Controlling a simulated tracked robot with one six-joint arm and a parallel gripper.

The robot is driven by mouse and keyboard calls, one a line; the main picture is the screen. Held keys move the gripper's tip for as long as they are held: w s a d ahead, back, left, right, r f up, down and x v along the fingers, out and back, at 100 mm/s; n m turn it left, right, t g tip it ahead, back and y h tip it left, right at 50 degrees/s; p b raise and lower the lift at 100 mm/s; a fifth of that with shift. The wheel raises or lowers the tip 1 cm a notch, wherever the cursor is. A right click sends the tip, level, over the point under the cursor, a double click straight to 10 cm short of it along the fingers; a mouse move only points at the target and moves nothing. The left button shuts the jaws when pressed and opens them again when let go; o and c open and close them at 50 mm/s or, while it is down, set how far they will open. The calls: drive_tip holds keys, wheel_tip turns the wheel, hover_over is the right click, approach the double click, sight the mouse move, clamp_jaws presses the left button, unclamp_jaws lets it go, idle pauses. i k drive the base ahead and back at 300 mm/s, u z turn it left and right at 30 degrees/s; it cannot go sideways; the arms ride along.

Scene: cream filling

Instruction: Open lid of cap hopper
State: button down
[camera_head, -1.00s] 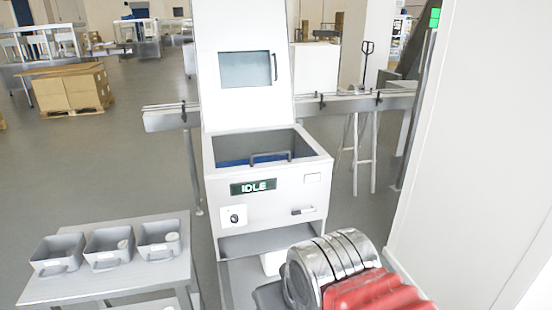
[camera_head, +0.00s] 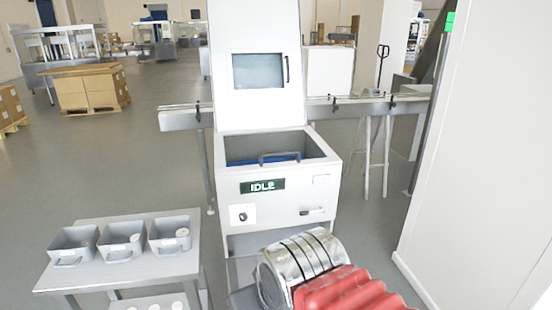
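The cap hopper (camera_head: 290,190) is a white box machine in the middle, with a dark display reading IDLE, a knob and a small front handle. Its top opening is uncovered and shows a blue inside. A dark bar handle (camera_head: 280,158) shows at the opening's front. A white panel (camera_head: 257,108) with a window and a dark side handle (camera_head: 286,68) stands upright behind the opening; it looks like the lid, raised. My arm's silver and red links are at the bottom, in front of the hopper's lower part. My gripper is out of view.
A grey table (camera_head: 90,283) at lower left holds several grey bins, some with white contents. A conveyor (camera_head: 180,119) runs behind the hopper. A white wall (camera_head: 480,180) closes off the right. Open floor lies to the left.

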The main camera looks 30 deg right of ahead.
sight(221, 169)
drive_tip(key=z, duration=0.05)
drive_tip(key=i, duration=1)
drive_tip(key=u, duration=0.05)
